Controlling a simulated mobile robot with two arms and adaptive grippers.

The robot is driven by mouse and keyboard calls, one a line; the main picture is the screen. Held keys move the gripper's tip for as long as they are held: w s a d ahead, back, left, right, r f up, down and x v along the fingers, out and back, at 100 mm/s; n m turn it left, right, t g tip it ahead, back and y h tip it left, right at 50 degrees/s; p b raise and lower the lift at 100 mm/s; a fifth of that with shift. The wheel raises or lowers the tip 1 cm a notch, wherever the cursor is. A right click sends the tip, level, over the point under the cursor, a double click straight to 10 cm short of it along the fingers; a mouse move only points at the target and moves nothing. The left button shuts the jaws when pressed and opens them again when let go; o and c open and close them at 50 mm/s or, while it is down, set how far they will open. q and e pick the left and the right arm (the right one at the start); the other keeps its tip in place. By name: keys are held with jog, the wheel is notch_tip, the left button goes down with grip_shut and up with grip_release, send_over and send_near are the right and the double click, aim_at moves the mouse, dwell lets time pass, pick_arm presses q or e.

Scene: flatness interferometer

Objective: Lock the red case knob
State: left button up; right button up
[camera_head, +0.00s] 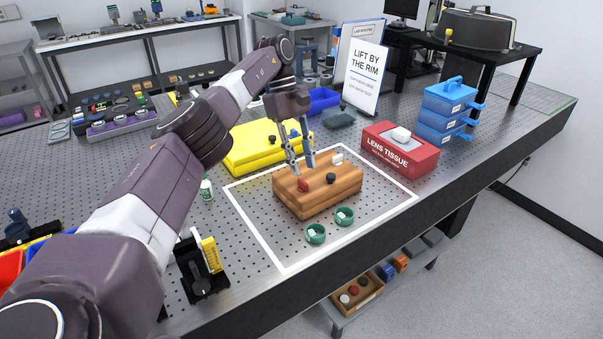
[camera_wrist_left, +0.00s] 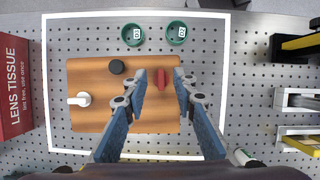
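A wooden case (camera_head: 318,202) lies inside the white-outlined area of the perforated bench, and it also shows in the wrist view (camera_wrist_left: 95,118). On its top are a red knob (camera_head: 303,185), a round black knob (camera_head: 331,178) and a white knob (camera_head: 337,158). My left gripper (camera_head: 300,165) points down above the case and is open. In the wrist view the red knob (camera_wrist_left: 160,80) shows between the left gripper's two fingertips (camera_wrist_left: 160,75), with a gap on each side. Whether the tips are level with it, I cannot tell. My right gripper is not in view.
Two green dishes (camera_head: 316,233) (camera_head: 345,216) sit in front of the case. A red lens tissue box (camera_head: 400,150) stands to the right, and yellow cases (camera_head: 255,147) lie behind left. Blue stacked cases (camera_head: 445,110) stand farther right. The outlined area's front part is mostly clear.

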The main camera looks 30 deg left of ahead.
aim_at(302, 180)
pick_arm(q)
notch_tip(302, 180, up, 5)
jog(key=shift+r, duration=0.1)
dwell(0.7)
